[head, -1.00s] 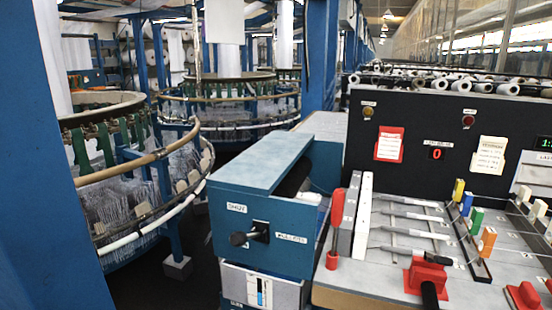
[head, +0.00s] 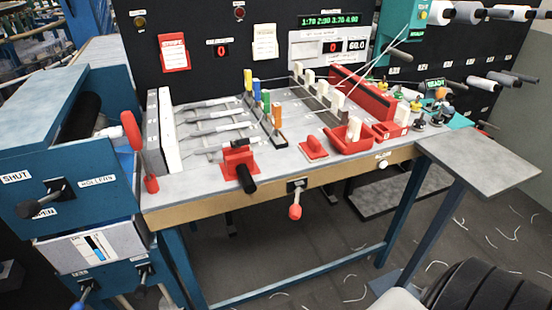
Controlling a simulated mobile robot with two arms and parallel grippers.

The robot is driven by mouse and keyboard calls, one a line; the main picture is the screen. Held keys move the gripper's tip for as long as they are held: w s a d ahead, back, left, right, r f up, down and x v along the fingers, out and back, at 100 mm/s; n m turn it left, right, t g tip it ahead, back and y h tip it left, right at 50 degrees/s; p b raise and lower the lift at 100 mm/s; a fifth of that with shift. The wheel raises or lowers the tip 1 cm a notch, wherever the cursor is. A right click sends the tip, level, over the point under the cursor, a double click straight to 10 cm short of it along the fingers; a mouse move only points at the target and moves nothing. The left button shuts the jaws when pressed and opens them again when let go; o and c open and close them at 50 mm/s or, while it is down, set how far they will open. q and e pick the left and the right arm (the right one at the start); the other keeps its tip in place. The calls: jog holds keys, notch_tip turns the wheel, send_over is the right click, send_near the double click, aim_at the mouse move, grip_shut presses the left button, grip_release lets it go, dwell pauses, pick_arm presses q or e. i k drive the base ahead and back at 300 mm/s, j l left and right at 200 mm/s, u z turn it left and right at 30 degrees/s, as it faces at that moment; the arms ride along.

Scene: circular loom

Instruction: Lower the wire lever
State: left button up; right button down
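No lever has a label I can read as "wire", so I cannot tell which one is the wire lever. A red-handled lever (head: 131,131) stands upright, tilted left, at the left end of the grey workbench top. A red clamp-like block with a black handle (head: 245,178) sits near the bench's front edge, its handle pointing toward me. A small lever with a red knob (head: 295,211) hangs down from the bench's front edge. A black-knobbed lever (head: 42,204) is on the blue cabinet between the SHUT and ROLLERS labels. Neither gripper shows.
The workbench (head: 265,196) holds coloured blocks (head: 264,101), red trays (head: 348,137) and a green READY display (head: 433,83). A black panel (head: 200,80) stands behind. A grey side shelf (head: 480,160) juts out at right.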

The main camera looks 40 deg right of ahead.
aim_at(295, 212)
jog(key=z, duration=1.25)
